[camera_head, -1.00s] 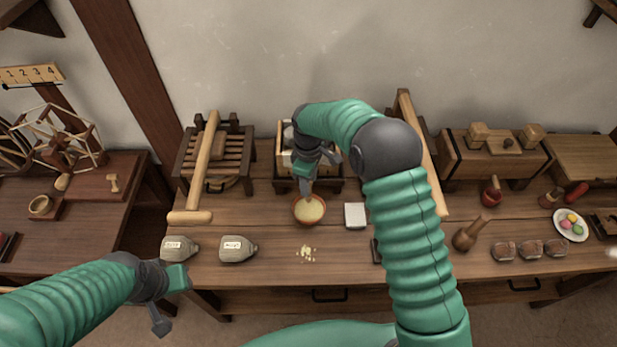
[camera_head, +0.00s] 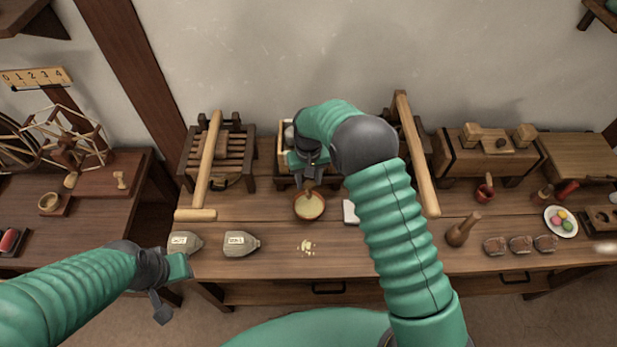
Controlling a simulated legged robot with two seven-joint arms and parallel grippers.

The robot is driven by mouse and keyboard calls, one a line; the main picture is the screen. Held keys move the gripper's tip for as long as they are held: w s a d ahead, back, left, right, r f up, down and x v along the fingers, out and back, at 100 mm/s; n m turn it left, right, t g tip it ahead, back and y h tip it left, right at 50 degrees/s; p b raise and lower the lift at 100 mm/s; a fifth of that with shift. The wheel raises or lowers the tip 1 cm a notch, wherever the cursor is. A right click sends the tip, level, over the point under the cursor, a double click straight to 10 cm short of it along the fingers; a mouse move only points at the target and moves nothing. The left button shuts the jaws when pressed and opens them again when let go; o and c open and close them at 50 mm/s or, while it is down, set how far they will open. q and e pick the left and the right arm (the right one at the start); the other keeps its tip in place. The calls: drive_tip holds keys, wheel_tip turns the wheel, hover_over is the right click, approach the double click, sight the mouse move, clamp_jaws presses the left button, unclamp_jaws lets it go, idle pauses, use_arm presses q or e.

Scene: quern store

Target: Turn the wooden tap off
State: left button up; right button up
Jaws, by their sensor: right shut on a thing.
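My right gripper (camera_head: 308,174) is at the front of a small wooden box (camera_head: 286,136) at the back middle of the bench, shut on a small brown wooden piece that looks like the wooden tap (camera_head: 309,187). The gripper and wrist hide most of the tap, so I cannot tell how its handle is turned. A reddish bowl (camera_head: 309,217) of pale yellow contents stands just below it. My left gripper (camera_head: 170,289) is open and empty, in front of the bench's left end, far from the tap.
A white block (camera_head: 350,212) is right of the bowl, partly behind my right arm. Pale crumbs (camera_head: 308,248) lie in front. Two labelled grey weights (camera_head: 241,243) stand at the left. A wooden pestle (camera_head: 461,232), brown blocks (camera_head: 521,245) and a plate (camera_head: 551,225) are at the right.

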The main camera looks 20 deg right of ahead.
sight(308, 182)
drive_tip(key=shift+w+r+m+p, duration=0.1)
drive_tip(key=shift+m+p, duration=0.2)
drive_tip(key=shift+m, duration=1)
drive_tip(key=o, duration=1.4)
wheel_tip(308, 182, up, 17)
drive_tip(key=shift+f, duration=0.2)
